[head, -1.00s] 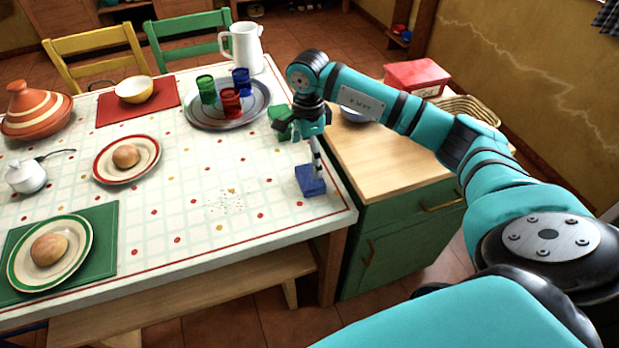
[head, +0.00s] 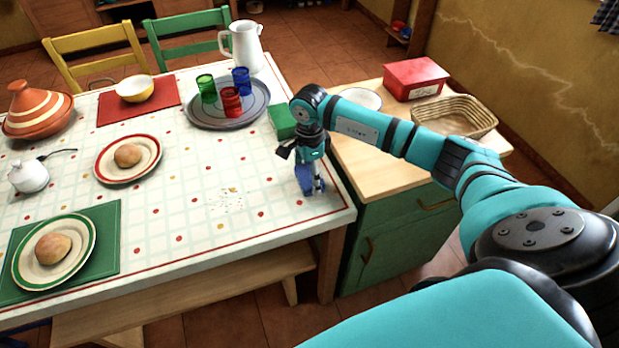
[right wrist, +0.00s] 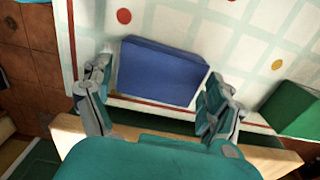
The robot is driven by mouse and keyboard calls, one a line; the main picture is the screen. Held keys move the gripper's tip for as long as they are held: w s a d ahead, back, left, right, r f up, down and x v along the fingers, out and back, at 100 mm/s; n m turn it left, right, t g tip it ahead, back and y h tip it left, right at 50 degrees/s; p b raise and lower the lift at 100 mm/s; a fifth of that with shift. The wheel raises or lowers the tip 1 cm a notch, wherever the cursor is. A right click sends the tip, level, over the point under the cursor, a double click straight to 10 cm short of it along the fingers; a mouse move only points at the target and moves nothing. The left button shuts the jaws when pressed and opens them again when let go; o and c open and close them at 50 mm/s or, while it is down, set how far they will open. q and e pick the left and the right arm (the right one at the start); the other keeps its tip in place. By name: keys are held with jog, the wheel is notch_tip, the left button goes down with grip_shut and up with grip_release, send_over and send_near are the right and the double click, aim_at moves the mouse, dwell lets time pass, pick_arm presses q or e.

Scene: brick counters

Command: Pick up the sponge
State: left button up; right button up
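The blue sponge (head: 304,179), a plain flat block, lies on the tiled dining table (head: 190,222) near its right edge. My right gripper (head: 302,168) is over it, pointing down, and hides part of it in the head view. In the right wrist view the sponge (right wrist: 160,72) lies between the two spread fingers of my right gripper (right wrist: 159,78), with a gap on each side. The gripper is open and holds nothing. My left gripper is not in view.
A green block (head: 282,121) lies beside the round tray (head: 258,116) with several cups. A wooden-topped green cabinet (head: 385,176) stands close on the right, with a basket (head: 456,116) and red box (head: 415,79).

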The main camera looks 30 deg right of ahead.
aim_at(310, 175)
jog(key=c, duration=0.5)
jog(key=shift+r, duration=0.1)
jog(key=shift+w+r, duration=0.1)
jog(key=shift+r, duration=0.5)
notch_tip(310, 175, up, 2)
jog(key=shift+r+b, duration=0.15)
jog(key=shift+b, duration=0.35)
jog(key=s+a, duration=0.2)
jog(key=s, duration=0.3)
jog(key=s+a+r+b, duration=0.1)
jog(key=s+a, duration=0.1)
jog(key=s, duration=0.3)
jog(key=s+a+b, duration=0.1)
jog(key=s+a, duration=0.1)
jog(key=s, duration=0.3)
jog(key=shift+r, duration=0.15)
